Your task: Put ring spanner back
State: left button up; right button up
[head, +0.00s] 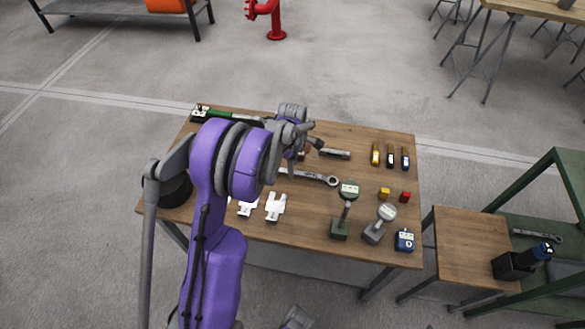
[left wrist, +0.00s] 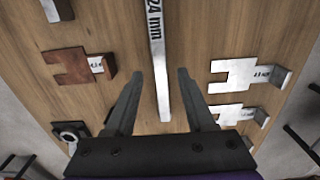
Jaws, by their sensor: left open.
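A steel ring spanner (head: 312,176) lies on the wooden table (head: 345,223), its ring end to the right. Its other end is hidden behind my left gripper (head: 293,160). In the left wrist view, a pale flat bar marked "24 mm" (left wrist: 158,60), seemingly the spanner's handle, runs between the fingers of my open left gripper (left wrist: 156,75). The fingers stand apart from the bar on both sides. A second spanner (head: 537,235) lies on the green frame at the right.
White gauges (head: 275,207) lie nearer the front edge; they also show in the wrist view (left wrist: 245,75). A rusty gauge (left wrist: 80,66) lies left of the bar there. Dial gauges (head: 348,190) stand right of the spanner. A small wooden table (head: 470,250) stands right.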

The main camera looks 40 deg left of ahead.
pick_arm(q)
notch_tip(320, 180, up, 9)
jog(key=s+d+r+m+t, duration=0.1)
jog(key=s+d+r+m, duration=0.2)
jog(key=d+r+m, duration=0.3)
jog(key=s+d+f+m+t, duration=0.1)
jog(key=s+d+m+t, duration=0.3)
jog(key=s+d+m, duration=1.2)
jog(key=shift+s+d+f+m+p, duration=0.35)
jog(key=shift+s+m, duration=0.2)
jog(key=shift+m, duration=0.35)
jog(key=shift+a+r, duration=0.1)
jog(key=shift+r, duration=0.05)
